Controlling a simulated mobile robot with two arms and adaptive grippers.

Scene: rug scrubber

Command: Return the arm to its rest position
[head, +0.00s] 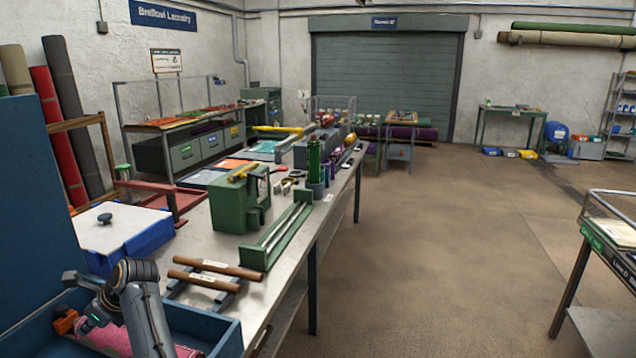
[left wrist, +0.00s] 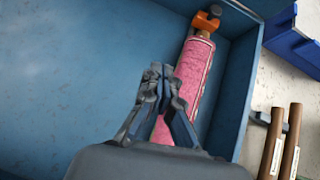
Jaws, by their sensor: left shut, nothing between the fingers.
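My left gripper (left wrist: 158,72) is shut and empty in the left wrist view, its fingertips together. It is above the blue tray (left wrist: 75,75), and its fingers overlap the lower part of a pink roll (left wrist: 195,70) in the picture. The gap between fingers and roll cannot be judged. The roll lies in the tray with an orange piece (left wrist: 206,22) at its far end. In the head view my left arm reaches over the blue tray (head: 228,338) at the bottom left, partly hiding the pink roll (head: 105,338). My right gripper is not in view.
A blue box with a white lid (head: 120,230) stands behind the tray. Two brown rods (head: 215,268), a green machine (head: 240,203) and a green channel (head: 280,235) are on the workbench (head: 325,200). The floor (head: 430,240) right of the bench is clear.

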